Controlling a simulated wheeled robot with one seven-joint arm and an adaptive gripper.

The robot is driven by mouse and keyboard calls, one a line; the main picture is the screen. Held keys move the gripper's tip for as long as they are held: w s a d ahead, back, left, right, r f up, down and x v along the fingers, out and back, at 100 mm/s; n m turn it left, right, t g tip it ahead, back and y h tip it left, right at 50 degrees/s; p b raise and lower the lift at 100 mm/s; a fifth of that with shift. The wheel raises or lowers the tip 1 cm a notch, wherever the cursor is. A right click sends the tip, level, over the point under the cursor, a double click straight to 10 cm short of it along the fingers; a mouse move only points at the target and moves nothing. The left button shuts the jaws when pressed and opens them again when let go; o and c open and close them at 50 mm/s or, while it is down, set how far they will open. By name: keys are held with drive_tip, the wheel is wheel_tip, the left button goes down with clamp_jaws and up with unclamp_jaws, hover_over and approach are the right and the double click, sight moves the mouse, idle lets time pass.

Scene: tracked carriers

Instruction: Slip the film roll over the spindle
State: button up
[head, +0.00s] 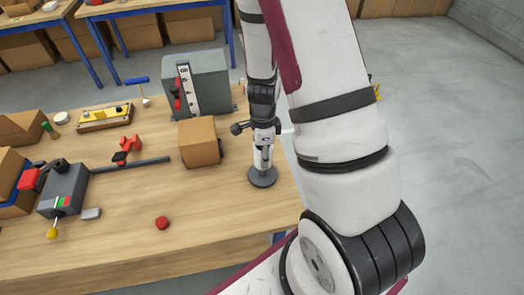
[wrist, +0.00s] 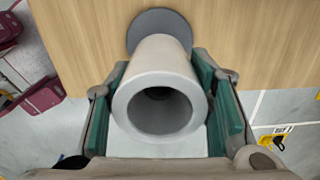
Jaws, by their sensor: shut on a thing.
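The film roll (wrist: 150,62) is a pale grey hollow tube. In the wrist view its open end faces the camera, with a dark bore. My gripper (wrist: 168,100) is shut on it, with green pads on its left and right sides. The spindle's round dark grey base (wrist: 150,22) shows beyond the roll's far end. In the head view this base (head: 263,179) stands near the table's right edge, with my gripper (head: 262,150) just above it. The spindle's post is not clearly visible, so I cannot tell whether the roll is around it.
A cardboard box (head: 199,143) stands left of my gripper, with a grey machine (head: 205,85) behind it. A red round thing (head: 162,223) lies nearer the front. A dark bar with a red clamp (head: 130,143) and a grey device (head: 63,188) are farther left. The front tabletop is mostly clear.

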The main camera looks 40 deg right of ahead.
drive_tip(key=shift+f, duration=0.25)
drive_tip(key=o, duration=1.9)
drive_tip(key=shift+c, duration=0.2)
wheel_tip(320, 180, up, 12)
drive_tip(key=p, duration=0.6)
idle(0.4)
idle(0.4)
